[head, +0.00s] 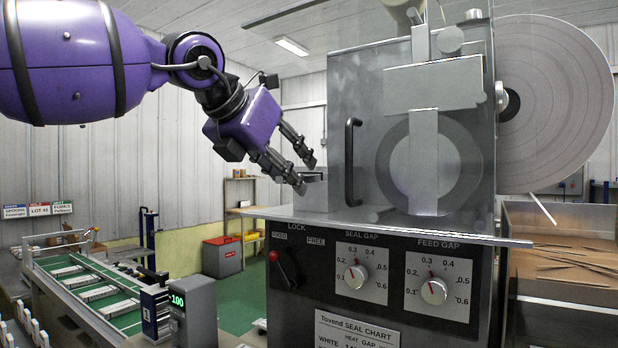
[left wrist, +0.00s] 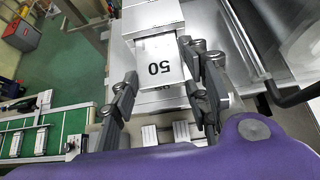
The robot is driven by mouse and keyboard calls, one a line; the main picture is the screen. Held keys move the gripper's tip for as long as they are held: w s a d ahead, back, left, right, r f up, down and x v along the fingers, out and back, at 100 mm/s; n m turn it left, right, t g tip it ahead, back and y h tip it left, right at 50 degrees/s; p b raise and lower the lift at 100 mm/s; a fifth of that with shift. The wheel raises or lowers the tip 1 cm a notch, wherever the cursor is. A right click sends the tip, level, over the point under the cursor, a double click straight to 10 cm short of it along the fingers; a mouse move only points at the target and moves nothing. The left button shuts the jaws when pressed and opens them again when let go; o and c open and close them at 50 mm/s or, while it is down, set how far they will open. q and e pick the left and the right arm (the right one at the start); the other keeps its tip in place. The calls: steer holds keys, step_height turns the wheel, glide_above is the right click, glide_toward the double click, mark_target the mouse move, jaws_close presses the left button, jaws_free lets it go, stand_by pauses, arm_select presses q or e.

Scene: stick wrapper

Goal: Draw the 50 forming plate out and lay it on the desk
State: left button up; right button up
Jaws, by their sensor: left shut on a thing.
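The 50 forming plate (left wrist: 157,66) is a pale plate with a black "50" that reads upside down in the left wrist view. Its far end meets a grey block of the machine, and I cannot tell how far it sits inside. My left gripper (head: 306,174) reaches in from the left at the machine's left side. In the left wrist view its fingers (left wrist: 163,72) are on either side of the plate, shut on it. In the head view the plate is mostly hidden by the fingers. My right gripper is in neither view.
A metal handle (head: 351,165) stands right of the gripper. A green conveyor (head: 95,290) is lower left. A bin of sticks (head: 565,262) is right.

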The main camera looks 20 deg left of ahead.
arm_select(q)
steer(key=shift+s+a+r+p, duration=0.1)
steer(key=shift+s+p, duration=0.1)
steer(key=shift+s, duration=0.7)
steer(key=shift+s+a+f+p, duration=0.15)
steer(key=shift+s+p, duration=0.1)
steer(key=shift+s, duration=0.65)
steer(key=shift+s+a+r+p, duration=0.1)
steer(key=shift+s+r+p, duration=0.1)
steer(key=shift+s, duration=0.7)
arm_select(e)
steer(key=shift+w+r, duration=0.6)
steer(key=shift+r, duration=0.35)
